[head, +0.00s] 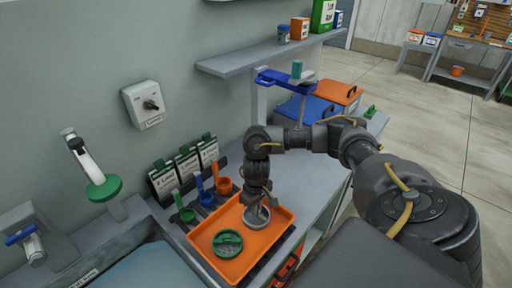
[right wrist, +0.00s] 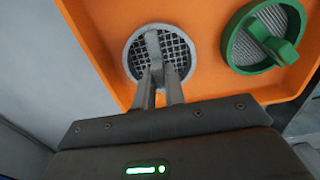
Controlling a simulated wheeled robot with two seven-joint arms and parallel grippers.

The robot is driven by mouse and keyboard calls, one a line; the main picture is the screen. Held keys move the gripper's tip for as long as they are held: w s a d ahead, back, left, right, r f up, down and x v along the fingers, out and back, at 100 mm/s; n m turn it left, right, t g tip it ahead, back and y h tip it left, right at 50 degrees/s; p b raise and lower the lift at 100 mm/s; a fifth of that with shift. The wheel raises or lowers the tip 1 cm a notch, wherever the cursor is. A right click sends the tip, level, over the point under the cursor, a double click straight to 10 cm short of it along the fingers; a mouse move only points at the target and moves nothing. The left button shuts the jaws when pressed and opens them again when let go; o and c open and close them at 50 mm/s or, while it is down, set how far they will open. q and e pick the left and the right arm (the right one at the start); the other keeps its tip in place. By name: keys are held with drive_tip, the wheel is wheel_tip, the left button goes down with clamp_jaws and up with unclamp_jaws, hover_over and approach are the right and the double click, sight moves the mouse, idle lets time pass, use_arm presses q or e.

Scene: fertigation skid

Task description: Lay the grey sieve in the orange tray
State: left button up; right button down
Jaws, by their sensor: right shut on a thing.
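The grey sieve (head: 257,217) is round with a dark mesh and a grey bar across it. It is at the right part of the orange tray (head: 273,245) in the head view. My right gripper (head: 256,203) points down over the tray and is shut on the sieve's bar. The right wrist view shows the sieve (right wrist: 178,62) over the tray floor, with the fingers (right wrist: 160,85) at its bar. I cannot tell whether the sieve touches the tray. A green sieve (head: 228,243) lies in the tray beside it. My left gripper is not in view.
Green, blue and orange scoops (head: 204,191) stand in a rack behind the tray, below several label cards (head: 186,165). A sink basin (head: 150,270) is at the left. The grey counter (head: 300,180) right of the scoops is partly clear.

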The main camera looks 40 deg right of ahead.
drive_tip(key=c, duration=1.5)
unclamp_jaws()
drive_tip(key=shift+o, duration=0.2)
wheel_tip(320, 180, up, 12)
drive_tip(key=p, duration=0.2)
drive_tip(key=shift+p, duration=0.4)
